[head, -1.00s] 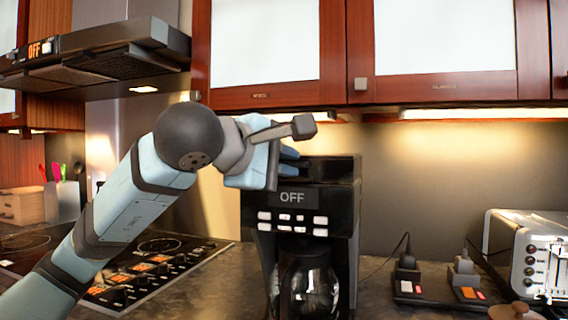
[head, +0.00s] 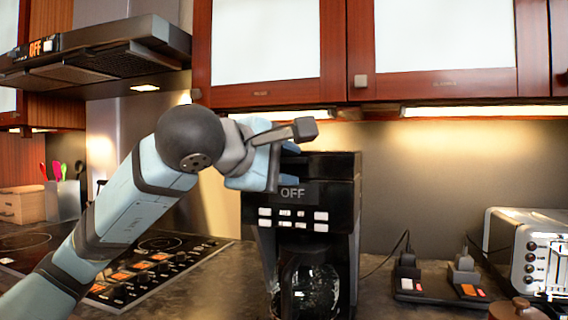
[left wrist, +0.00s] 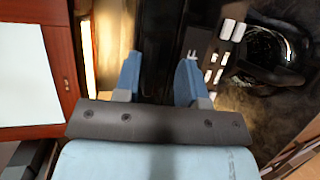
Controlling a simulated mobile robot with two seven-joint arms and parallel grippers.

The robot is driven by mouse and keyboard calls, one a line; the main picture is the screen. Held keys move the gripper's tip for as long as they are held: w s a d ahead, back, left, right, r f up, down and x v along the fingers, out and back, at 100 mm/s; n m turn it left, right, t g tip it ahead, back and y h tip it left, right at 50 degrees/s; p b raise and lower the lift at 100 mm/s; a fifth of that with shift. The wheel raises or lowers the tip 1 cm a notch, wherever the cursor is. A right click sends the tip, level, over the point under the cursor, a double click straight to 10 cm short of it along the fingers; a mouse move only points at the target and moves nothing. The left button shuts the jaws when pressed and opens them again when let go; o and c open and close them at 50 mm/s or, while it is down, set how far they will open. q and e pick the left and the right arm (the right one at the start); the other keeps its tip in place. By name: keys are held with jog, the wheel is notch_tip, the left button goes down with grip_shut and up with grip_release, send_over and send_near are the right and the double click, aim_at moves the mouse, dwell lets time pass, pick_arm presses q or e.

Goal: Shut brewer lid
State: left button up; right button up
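The black coffee brewer (head: 335,190) stands upright on the counter, with an OFF display, white buttons and a glass carafe (head: 315,290) below. Its dark top (head: 335,158) looks flat at the right. The left part of the top is hidden behind my gripper, and I cannot tell the lid's exact position. My left gripper (head: 288,150) is at the brewer's upper left front corner and covers part of the display. In the left wrist view its blue fingers (left wrist: 160,68) are apart, with dark brewer surface beyond them. Contact cannot be told. My right gripper is not in view.
Wall cabinets (head: 440,85) hang above the brewer, and a range hood (head: 100,55) is at upper left. A cooktop (head: 150,265) lies left of the brewer. A toaster (head: 530,250) and small dark items with cords (head: 435,285) are at the right.

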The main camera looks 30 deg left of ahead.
pick_arm(q)
jog(key=shift+r, duration=0.1)
jog(key=shift+a, duration=0.1)
jog(key=p+v, duration=0.2)
jog(key=v, duration=1.1)
jog(key=shift+s, duration=0.4)
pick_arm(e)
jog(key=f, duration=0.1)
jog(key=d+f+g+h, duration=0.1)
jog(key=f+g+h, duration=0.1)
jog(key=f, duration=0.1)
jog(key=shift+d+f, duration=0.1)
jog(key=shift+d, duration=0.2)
